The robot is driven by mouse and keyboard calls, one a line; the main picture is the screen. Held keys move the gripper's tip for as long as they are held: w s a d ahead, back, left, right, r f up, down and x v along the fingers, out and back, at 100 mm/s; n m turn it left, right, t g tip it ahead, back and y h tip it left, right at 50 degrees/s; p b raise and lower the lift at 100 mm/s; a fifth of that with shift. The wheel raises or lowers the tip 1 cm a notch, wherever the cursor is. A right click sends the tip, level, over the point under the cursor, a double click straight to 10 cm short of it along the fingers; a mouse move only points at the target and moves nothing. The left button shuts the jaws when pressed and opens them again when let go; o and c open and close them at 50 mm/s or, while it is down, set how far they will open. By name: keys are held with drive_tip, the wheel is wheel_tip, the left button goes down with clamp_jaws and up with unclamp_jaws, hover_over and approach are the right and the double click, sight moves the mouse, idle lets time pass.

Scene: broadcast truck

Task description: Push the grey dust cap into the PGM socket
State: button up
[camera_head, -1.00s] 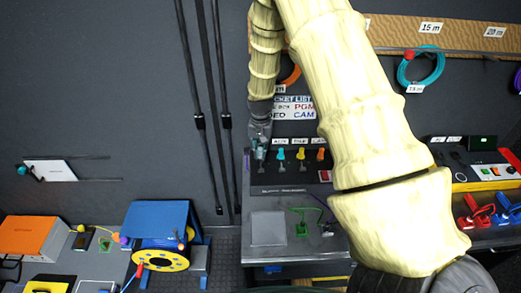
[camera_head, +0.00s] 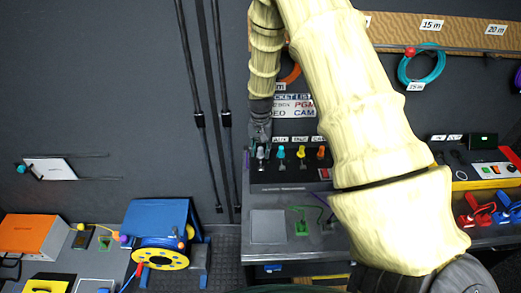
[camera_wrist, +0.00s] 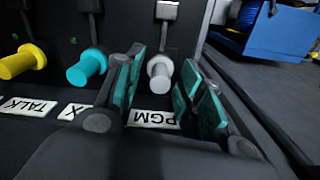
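The grey dust cap (camera_head: 261,152) stands at the left end of a row of caps on the dark panel. In the wrist view the grey cap (camera_wrist: 160,70) shows between and beyond my teal finger pads, with a gap on both sides, beside the PGM label (camera_wrist: 152,117). The PGM socket is hidden behind the cap, and I cannot tell how deep the cap sits. My gripper (camera_wrist: 164,80) is open and empty; in the head view my gripper (camera_head: 259,138) is just above the cap.
A cyan cap (camera_wrist: 88,67) and a yellow cap (camera_wrist: 22,62) stand beside the grey one. An orange cap (camera_head: 321,153) ends the row. A blue reel stand (camera_head: 158,218) is at the lower left. My arm covers part of the bench.

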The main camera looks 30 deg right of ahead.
sight(261, 148)
drive_tip(key=shift+r, duration=3.55)
